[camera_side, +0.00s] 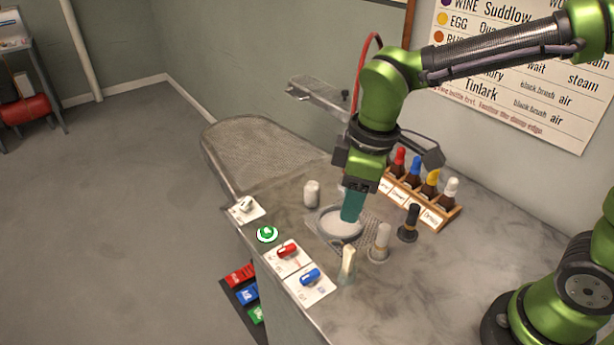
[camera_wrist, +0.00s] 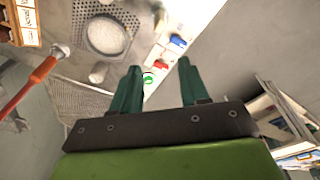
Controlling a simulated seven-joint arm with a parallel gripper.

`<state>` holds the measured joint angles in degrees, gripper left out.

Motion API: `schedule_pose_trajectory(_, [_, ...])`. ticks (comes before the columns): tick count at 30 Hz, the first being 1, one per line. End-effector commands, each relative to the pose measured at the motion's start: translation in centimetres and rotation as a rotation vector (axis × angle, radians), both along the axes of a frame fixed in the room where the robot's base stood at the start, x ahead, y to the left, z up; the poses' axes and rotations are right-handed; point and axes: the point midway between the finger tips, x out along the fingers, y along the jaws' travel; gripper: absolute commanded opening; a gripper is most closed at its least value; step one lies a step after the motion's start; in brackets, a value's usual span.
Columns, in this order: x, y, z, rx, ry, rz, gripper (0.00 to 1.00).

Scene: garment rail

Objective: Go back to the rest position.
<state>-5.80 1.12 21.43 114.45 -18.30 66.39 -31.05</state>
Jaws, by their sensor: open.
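My gripper (camera_side: 352,205) has teal fingers and points down over the counter, in front of the shallow pale dish (camera_side: 341,229) in the side view. In the wrist view my gripper (camera_wrist: 159,67) has its two fingers spread with nothing between them touching either one. The dish (camera_wrist: 106,37) lies on a perforated plate to the left of the fingers there. The fingers hide part of the dish in the side view, so I cannot tell the exact height of the tips above it.
Several capped bottles stand in a wooden rack (camera_side: 437,212) at the back. A black brush (camera_side: 409,223), a white-topped brush (camera_side: 380,243) and a cream brush (camera_side: 347,265) stand upright nearby. Red (camera_side: 287,251) and blue (camera_side: 310,276) pieces lie on cards at the front edge. A mesh board (camera_side: 262,153) extends left.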

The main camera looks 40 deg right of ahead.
Motion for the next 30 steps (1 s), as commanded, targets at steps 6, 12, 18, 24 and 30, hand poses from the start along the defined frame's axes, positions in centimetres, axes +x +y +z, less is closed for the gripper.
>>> schedule_pose_trajectory(6, [-3.2,-6.9,2.4,0.183,-0.142,-0.582,0.45])
schedule_pose_trajectory(12, [-6.3,-11.1,3.9,0.395,-0.246,-0.930,0.45])
schedule_pose_trajectory(18, [-7.8,-12.7,5.1,0.483,-0.313,-0.997,0.45])
schedule_pose_trajectory(24, [-7.8,-12.9,5.6,0.491,-0.332,-0.998,0.45])
schedule_pose_trajectory(30, [-7.8,-12.8,5.6,0.489,-0.332,-0.996,0.45])
